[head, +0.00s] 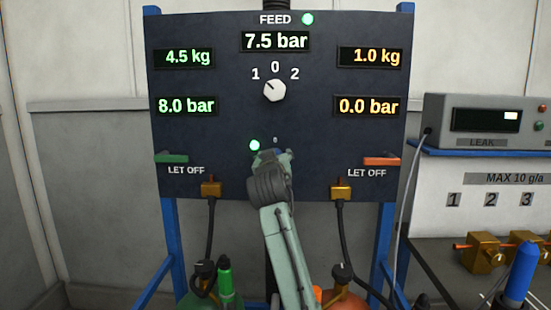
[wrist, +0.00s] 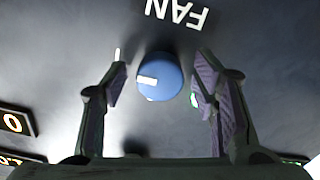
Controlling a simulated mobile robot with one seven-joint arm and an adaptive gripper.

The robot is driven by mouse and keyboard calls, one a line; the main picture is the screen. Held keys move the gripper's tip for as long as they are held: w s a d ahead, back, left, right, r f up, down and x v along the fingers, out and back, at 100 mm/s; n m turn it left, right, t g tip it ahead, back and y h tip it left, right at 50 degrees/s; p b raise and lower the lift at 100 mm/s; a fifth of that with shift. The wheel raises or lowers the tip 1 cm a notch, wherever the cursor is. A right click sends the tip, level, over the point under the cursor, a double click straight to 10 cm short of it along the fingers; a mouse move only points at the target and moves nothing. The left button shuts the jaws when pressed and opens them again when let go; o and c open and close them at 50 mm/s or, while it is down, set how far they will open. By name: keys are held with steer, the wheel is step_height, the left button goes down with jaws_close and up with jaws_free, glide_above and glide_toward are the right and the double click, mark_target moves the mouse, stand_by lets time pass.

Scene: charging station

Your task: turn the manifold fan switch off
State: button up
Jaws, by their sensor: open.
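The fan switch is a round blue knob (wrist: 165,80) on the dark panel, below an upside-down FAN label (wrist: 176,12) in the wrist view. Its white pointer mark lies toward the left there. A short white mark stands upper left of the knob, by a fingertip. My gripper (wrist: 161,72) is open, one finger on each side of the knob, with gaps visible on both sides. In the head view my gripper (head: 272,156) is at the panel's lower middle and hides most of the knob. A lit green lamp (head: 255,146) is beside it.
The panel (head: 225,60) carries a white feed selector (head: 274,90), readouts, a green left lever (head: 171,159) and a red right lever (head: 382,161). Brass fittings with hoses (head: 341,191) hang below. A leak meter (head: 485,120) stands at right.

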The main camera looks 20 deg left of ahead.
steer(key=shift+c, duration=0.4)
steer(key=c, duration=1.1)
steer(key=shift+d+r+n+p, duration=0.1)
steer(key=shift+n+p, duration=1.2)
steer(key=shift+n, duration=3.15)
steer(key=shift+r+n+p, duration=0.1)
steer(key=shift+n+p, duration=1.2)
steer(key=shift+n, duration=3.15)
